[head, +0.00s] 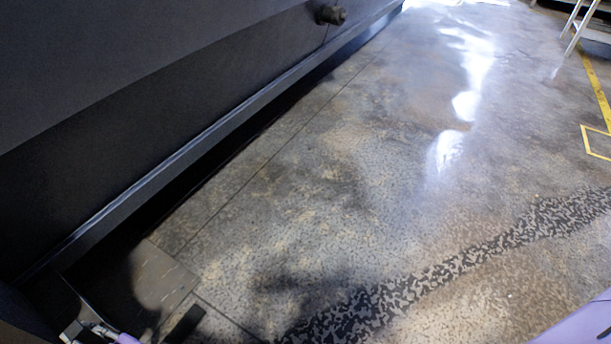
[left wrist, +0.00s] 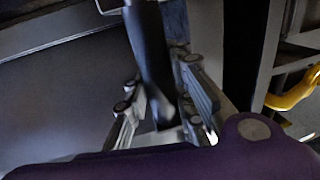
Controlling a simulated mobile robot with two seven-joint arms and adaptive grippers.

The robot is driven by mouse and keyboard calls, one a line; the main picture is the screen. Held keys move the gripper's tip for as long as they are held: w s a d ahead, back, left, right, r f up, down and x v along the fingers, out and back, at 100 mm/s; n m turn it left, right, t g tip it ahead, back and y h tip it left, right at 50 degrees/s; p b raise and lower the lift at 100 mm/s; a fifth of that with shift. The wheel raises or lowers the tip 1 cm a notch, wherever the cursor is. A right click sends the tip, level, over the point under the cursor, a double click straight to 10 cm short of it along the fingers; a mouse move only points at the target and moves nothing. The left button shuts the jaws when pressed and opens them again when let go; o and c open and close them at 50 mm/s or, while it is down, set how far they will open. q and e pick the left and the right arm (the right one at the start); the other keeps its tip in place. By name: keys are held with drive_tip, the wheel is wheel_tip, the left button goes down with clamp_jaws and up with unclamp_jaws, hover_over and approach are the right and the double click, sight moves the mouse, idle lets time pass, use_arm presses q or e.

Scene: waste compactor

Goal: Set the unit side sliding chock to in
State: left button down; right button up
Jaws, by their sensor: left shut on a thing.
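My left gripper (head: 88,328) shows only in part at the bottom left corner of the head view, low beside the dark unit. In the left wrist view its fingers (left wrist: 157,95) are on either side of a dark upright bar (left wrist: 148,45) and shut on it. The bar may be part of the unit side sliding chock, but I cannot tell for sure. How far in or out the chock sits is not visible. My right gripper is out of view.
The large dark unit wall (head: 150,100) fills the left of the head view, with a lower ledge and a knob (head: 331,14). Speckled floor (head: 350,170) to its right is open. A yellow curved part (left wrist: 292,92) and grey frame bars (left wrist: 268,50) stand right of my left gripper.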

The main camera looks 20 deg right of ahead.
use_arm(q)
drive_tip(key=c, duration=1.5)
unclamp_jaws()
drive_tip(key=shift+s+a, duration=0.35)
drive_tip(key=shift+s, duration=0.05)
drive_tip(key=shift+w+d, duration=0.1)
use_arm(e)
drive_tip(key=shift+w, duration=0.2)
use_arm(q)
drive_tip(key=shift+d, duration=0.2)
drive_tip(key=v, duration=0.6)
drive_tip(key=shift+s+d, duration=0.35)
drive_tip(key=shift+s, duration=0.15)
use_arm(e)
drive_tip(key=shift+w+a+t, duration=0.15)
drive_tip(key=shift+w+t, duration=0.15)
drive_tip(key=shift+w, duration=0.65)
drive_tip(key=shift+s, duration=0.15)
